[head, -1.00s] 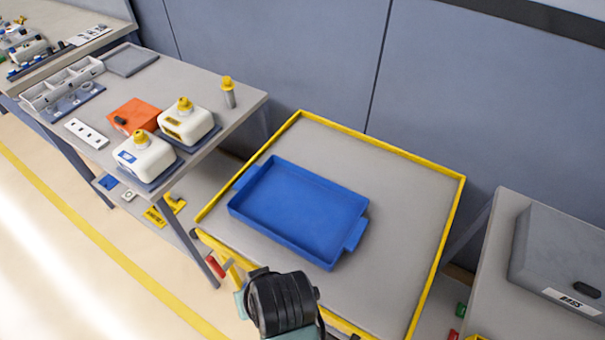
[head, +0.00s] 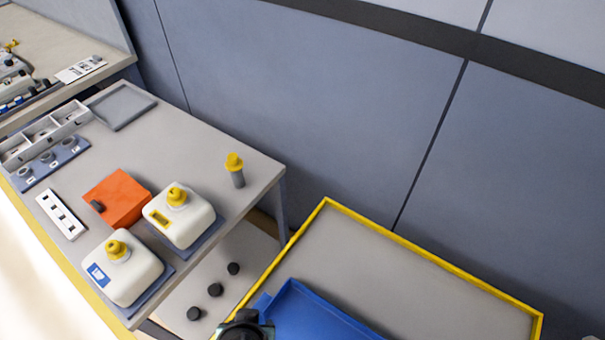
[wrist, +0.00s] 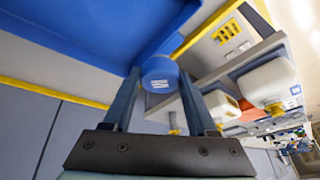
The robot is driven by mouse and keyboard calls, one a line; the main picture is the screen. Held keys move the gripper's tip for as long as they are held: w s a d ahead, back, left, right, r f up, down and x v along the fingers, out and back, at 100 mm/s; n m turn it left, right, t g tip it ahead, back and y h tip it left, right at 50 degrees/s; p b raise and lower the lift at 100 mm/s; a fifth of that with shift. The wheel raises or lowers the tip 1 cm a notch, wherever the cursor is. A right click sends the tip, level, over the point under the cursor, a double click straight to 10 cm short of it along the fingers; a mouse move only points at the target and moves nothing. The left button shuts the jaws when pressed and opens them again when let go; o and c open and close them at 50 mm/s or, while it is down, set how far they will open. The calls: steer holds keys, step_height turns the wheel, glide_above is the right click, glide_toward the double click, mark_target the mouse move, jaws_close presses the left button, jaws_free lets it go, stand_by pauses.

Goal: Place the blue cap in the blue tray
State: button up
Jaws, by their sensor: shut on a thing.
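The blue cap (wrist: 158,75) is a short round piece with a small white label, seen in the wrist view. My gripper (wrist: 160,88) is shut on it, with the cap between the fingertips. The blue tray (wrist: 85,25) fills the upper left of the wrist view, beside the held cap. In the head view the tray (head: 310,315) is cut off by the bottom edge. A dark part of my arm shows at that edge, left of the tray; the fingers and cap are hidden there.
The tray rests on a grey surface with a yellow rim (head: 430,260). A table to the left holds two white jugs (head: 125,275) with yellow caps, an orange box (head: 117,197) and a grey post with a yellow top (head: 236,170). Dark round pieces lie on a lower shelf (head: 225,270).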

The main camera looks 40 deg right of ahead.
steer(key=s+d+m+g+h, duration=0.3)
steer(key=s+d+m+g, duration=0.15)
steer(key=m, duration=0.55)
steer(key=shift+t, duration=0.25)
step_height(320, 180, down, 10)
steer(key=shift+s+f, duration=0.1)
steer(key=o, duration=1.3)
